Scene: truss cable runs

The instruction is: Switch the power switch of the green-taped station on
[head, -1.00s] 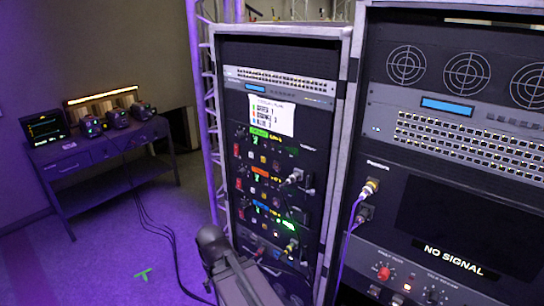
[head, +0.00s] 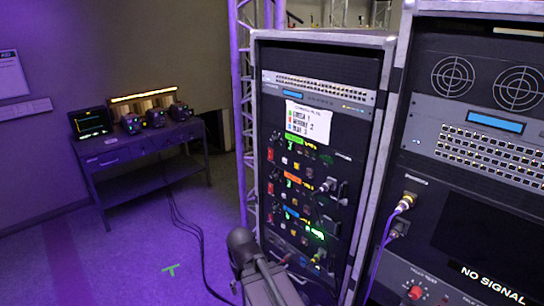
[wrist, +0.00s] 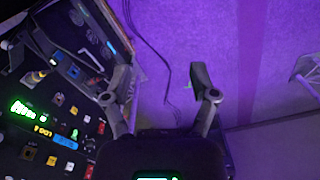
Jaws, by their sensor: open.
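The black rack (head: 268,110) stands right of centre in the head view. It holds three stacked station rows with green, orange and blue tape. The green-taped station (head: 292,140) is the top row, and a red switch (head: 270,154) sits at its left end. Its on or off position is too small to tell. My gripper (wrist: 163,80) is open and empty in the wrist view, over purple floor, with the rack panel (wrist: 50,110) to its left, apart from the fingers. In the head view my arm reaches up in front of the rack's lower part.
A white label sheet (head: 309,121) is on the rack above the rows. Plugs and cables stick out at the rows' right. A larger rack (head: 480,140) with a purple cable stands at right. A desk (head: 145,150) stands at left; dark cables cross the otherwise open floor.

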